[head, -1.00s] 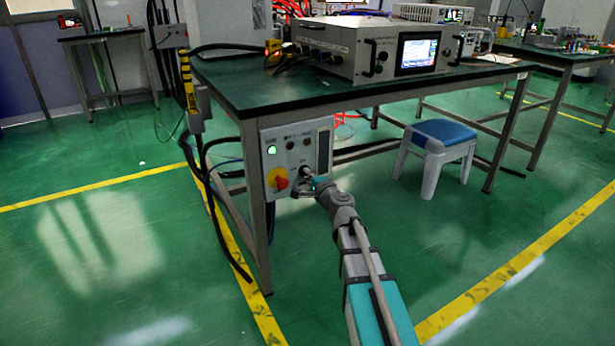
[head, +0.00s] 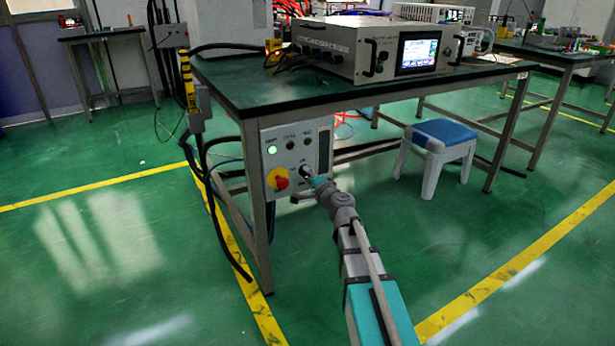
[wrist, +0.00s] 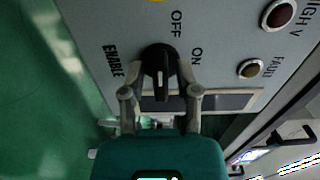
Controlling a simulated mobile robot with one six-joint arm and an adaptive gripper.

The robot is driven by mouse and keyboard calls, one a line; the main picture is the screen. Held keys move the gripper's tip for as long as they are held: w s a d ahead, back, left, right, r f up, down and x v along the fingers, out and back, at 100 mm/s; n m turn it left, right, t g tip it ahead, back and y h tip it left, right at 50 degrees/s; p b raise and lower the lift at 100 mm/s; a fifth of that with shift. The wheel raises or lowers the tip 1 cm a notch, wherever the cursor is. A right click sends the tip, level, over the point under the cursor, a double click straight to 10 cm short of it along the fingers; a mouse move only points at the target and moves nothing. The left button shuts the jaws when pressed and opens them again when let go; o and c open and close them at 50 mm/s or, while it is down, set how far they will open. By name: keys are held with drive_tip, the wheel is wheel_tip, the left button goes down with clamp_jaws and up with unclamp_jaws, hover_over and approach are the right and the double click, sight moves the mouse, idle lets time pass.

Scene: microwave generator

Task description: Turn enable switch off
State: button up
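The enable switch is a black rotary knob (wrist: 160,62) on a grey panel, with ENABLE, OFF and ON labels around it in the wrist view. Its narrow handle lies roughly along the picture's vertical; I cannot tell which label it points to. My gripper (wrist: 161,72) reaches it with one finger on each side of the knob. The fingers are apart, with small gaps to the handle visible. In the head view, my gripper (head: 306,184) is at the lower part of the control panel (head: 291,220) and largely hides the knob.
A red and yellow emergency button (head: 278,179) and a lit green lamp (head: 272,150) sit to the left on the panel. A green-topped table (head: 260,90) carries an instrument (head: 330,45) above. A blue stool (head: 440,133) stands to the right. Cables hang at the left.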

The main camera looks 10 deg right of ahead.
idle(0.4)
drive_tip(key=v, duration=1.2)
drive_tip(key=shift+r, duration=0.1)
